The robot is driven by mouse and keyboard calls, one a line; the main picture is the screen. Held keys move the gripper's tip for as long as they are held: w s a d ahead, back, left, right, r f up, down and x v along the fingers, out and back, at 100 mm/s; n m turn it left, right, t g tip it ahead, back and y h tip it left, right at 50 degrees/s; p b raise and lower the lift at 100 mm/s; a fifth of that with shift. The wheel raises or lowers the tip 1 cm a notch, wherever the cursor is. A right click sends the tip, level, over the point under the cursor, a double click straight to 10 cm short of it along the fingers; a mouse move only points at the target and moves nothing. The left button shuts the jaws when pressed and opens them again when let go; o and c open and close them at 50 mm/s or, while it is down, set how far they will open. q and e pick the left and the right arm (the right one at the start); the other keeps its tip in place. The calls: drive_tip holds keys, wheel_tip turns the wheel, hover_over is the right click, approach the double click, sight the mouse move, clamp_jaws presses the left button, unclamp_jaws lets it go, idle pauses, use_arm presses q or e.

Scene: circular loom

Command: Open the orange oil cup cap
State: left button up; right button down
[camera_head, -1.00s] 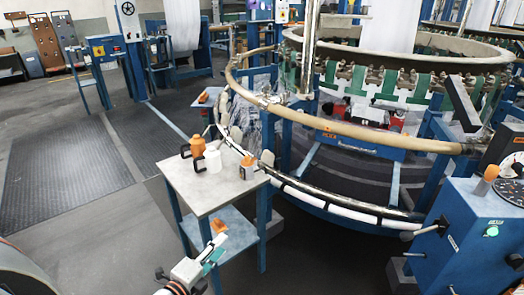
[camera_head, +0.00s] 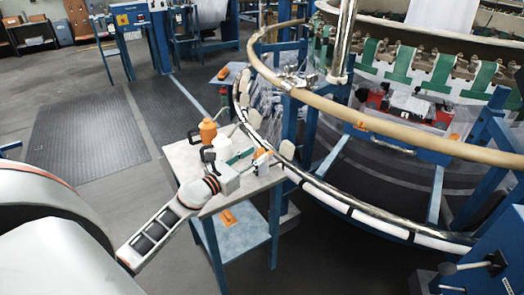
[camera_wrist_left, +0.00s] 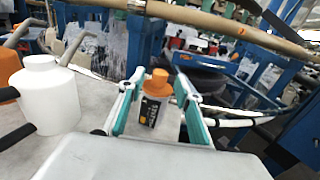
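A small bottle with a dark label (camera_wrist_left: 151,108) and an orange cap (camera_wrist_left: 158,80) stands upright on the small table. In the wrist view it appears between the two teal-padded fingers of my left gripper (camera_wrist_left: 160,86), with a gap on each side. The gripper is open. In the head view the left gripper (camera_head: 246,158) is over the tabletop, and the orange cap (camera_head: 262,154) shows at its fingertips, partly covered. An orange container (camera_head: 208,129) and a white container (camera_wrist_left: 50,97), with dark handles, stand to the left. My right gripper is out of view.
The small table (camera_head: 182,160) has a blue lower shelf (camera_head: 245,236) with an orange object (camera_head: 228,218) on it. The loom's curved rail (camera_head: 345,207) passes close behind and right of the table. Open floor (camera_head: 85,130) lies to the left.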

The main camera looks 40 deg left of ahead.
sight(259, 153)
use_arm(q)
drive_tip(key=shift+w+d, duration=0.15)
drive_tip(key=shift+w, duration=1.05)
drive_tip(key=shift+w+d, duration=0.1)
drive_tip(key=shift+w, duration=0.55)
drive_tip(key=shift+c, duration=0.7)
clamp_jaws()
